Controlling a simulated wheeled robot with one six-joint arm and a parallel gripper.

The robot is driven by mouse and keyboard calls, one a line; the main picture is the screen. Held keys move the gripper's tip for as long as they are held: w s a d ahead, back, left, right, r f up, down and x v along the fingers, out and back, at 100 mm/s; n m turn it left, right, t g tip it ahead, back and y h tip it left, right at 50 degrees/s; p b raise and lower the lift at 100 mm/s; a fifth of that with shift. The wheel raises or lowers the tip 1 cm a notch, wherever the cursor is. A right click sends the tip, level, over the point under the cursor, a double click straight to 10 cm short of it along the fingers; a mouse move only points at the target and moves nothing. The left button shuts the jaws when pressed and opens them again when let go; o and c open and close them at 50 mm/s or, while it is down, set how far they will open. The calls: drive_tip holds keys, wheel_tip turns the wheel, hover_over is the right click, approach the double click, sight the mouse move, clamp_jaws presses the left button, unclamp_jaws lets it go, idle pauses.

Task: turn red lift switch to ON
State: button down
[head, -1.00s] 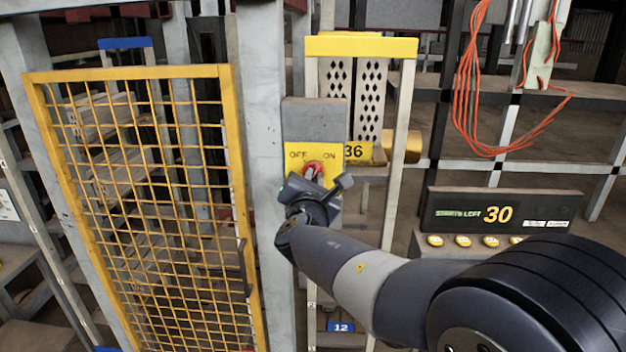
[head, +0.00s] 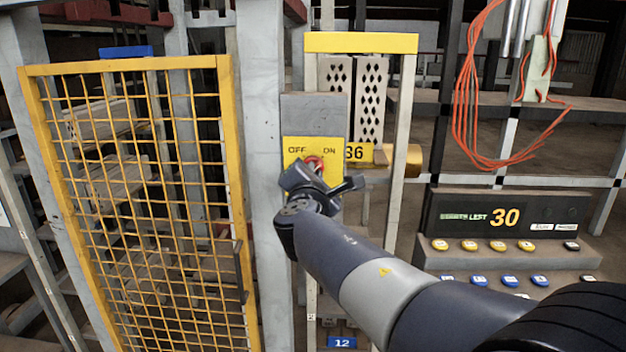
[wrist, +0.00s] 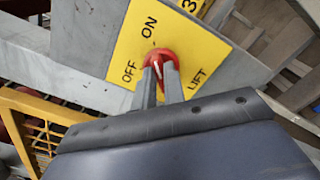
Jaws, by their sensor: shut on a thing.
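The red lift switch (head: 314,162) is a round red knob on a yellow plate (head: 330,150) marked OFF at left and ON at right in the head view. In the wrist view the red knob (wrist: 158,56) sits between OFF, ON and LIFT lettering, with the plate turned on its side. My gripper (wrist: 160,70) is shut on the knob, a finger on each side. A pale mark shows on the knob between the fingers, but I cannot tell which word it points to. In the head view my gripper (head: 314,170) covers the plate's lower part.
A yellow mesh gate (head: 140,200) stands at left beside a grey post (head: 262,150). A yellow-topped frame (head: 360,43) is behind the switch. Orange cables (head: 462,110) hang at right, above a counter box (head: 505,214) showing 30 and several buttons.

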drive_tip(key=c, duration=1.5)
unclamp_jaws()
drive_tip(key=s+b, duration=0.1)
drive_tip(key=s, duration=0.4)
drive_tip(key=s+b, duration=0.1)
drive_tip(key=s, duration=0.4)
drive_tip(key=shift+s+a, duration=0.2)
drive_tip(key=shift+s, duration=0.2)
drive_tip(key=shift+w, duration=0.1)
drive_tip(key=w+p, duration=0.1)
drive_tip(key=w, duration=0.4)
drive_tip(key=w+p, duration=0.1)
drive_tip(key=w, duration=0.4)
drive_tip(key=shift+w+d, duration=0.2)
drive_tip(key=shift+w, duration=0.15)
